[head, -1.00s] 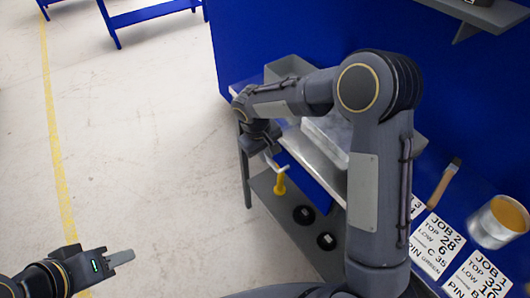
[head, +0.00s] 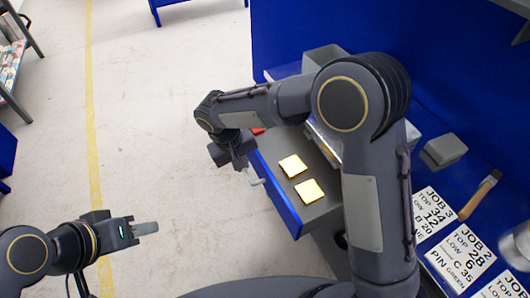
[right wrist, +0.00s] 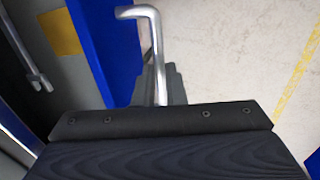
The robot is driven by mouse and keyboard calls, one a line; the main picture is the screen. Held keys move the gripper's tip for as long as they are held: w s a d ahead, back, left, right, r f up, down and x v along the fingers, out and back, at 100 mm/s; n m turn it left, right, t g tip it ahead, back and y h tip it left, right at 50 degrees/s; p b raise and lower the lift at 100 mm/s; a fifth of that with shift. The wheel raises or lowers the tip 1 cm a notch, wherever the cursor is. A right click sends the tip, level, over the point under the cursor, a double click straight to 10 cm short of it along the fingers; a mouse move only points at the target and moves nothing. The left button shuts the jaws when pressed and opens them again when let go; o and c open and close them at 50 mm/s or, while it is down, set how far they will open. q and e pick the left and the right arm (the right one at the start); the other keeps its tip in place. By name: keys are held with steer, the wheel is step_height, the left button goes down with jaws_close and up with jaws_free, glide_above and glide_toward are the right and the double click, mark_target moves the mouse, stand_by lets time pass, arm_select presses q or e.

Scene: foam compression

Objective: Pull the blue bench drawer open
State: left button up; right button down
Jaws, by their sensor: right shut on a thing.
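The blue-fronted bench drawer (head: 277,197) stands pulled out from the bench, and its grey inside shows. Two yellow pads lie in it, a rear one (head: 293,166) and a front one (head: 310,191). My right gripper (head: 238,163) is at the drawer front, shut on the silver bar handle (head: 256,180). In the right wrist view the handle (right wrist: 157,50) rises from between the dark jaws, beside the blue drawer front (right wrist: 100,45). The fingertips are partly hidden there. My left gripper (head: 145,228) is away over the floor, apart from everything; its jaw gap cannot be made out.
Job cards (head: 465,250), a brush (head: 480,195) and a grey block (head: 443,150) are on the bench at the right. A blue panel (head: 420,60) stands behind the bench. The floor (head: 190,70) left of the drawer is clear.

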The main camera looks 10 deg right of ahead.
steer(key=s+a, duration=0.2)
steer(key=a, duration=0.5)
steer(key=shift+s, duration=0.25)
steer(key=c, duration=1.5)
jaws_free()
steer(key=shift+r, duration=0.1)
steer(key=r, duration=0.2)
steer(key=a+r, duration=0.1)
steer(key=r, duration=0.4)
steer(key=shift+s+a+r+p, duration=0.2)
steer(key=shift+s+r+p, duration=0.05)
steer(key=shift+p, duration=0.15)
